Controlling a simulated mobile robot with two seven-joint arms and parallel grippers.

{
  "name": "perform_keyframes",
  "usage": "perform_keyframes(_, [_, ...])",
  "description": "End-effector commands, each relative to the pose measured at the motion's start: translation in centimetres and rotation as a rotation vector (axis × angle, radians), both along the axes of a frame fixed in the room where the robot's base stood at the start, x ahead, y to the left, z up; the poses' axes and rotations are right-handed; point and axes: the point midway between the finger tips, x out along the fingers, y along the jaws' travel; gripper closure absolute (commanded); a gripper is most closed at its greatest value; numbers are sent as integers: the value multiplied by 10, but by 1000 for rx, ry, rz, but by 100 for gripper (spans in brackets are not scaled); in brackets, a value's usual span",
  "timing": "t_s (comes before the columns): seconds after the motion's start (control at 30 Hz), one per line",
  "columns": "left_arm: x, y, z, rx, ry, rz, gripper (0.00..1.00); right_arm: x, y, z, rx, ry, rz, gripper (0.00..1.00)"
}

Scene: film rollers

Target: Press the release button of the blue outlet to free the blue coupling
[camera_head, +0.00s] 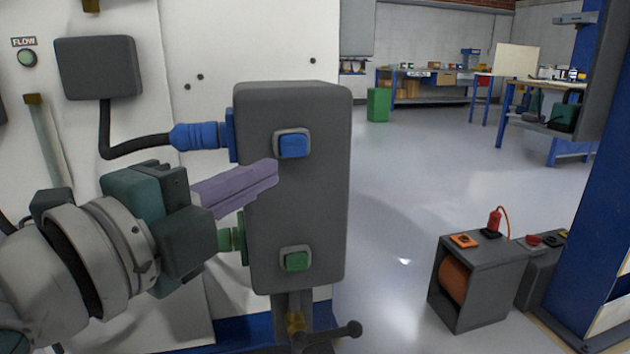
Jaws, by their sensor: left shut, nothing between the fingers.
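A dark grey outlet box (312,210) stands upright in the middle of the view. Its blue release button (293,146) sits at the upper front, and a green button (297,261) sits below. The blue coupling (198,136) is in the blue outlet (231,135) on the box's left side, with a black hose behind it. My left gripper (270,174) is shut and empty, its purple fingers pointing right, with the tips below and slightly left of the blue button. I cannot tell whether the tips touch the box. My right gripper is not in view.
A green coupling (226,240) sits at the box's lower left, partly hidden by my left gripper. A black hose (130,146) runs to a grey wall box (98,68). A grey cabinet with an orange roller (466,280) stands at right. The floor between is clear.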

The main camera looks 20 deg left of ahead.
Motion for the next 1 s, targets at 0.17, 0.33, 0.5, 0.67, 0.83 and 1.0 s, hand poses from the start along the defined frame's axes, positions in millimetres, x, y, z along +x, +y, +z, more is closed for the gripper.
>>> perform_keyframes(0.17, [-29, 5, 0, 0, 4, -1, 100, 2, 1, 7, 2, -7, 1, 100])
perform_keyframes(0.33, [-43, 8, 0, -1, 1, -1, 100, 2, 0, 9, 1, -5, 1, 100])
perform_keyframes(0.5, [-47, 8, 0, 0, 0, -1, 100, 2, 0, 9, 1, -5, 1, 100])
perform_keyframes(0.67, [-47, 8, 0, -1, 0, -2, 100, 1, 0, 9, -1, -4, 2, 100])
perform_keyframes(0.83, [-47, 8, 0, -1, 0, -2, 100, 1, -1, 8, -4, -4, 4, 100])
perform_keyframes(1.0, [-47, 8, 0, -1, 0, -2, 100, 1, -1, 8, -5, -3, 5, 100])
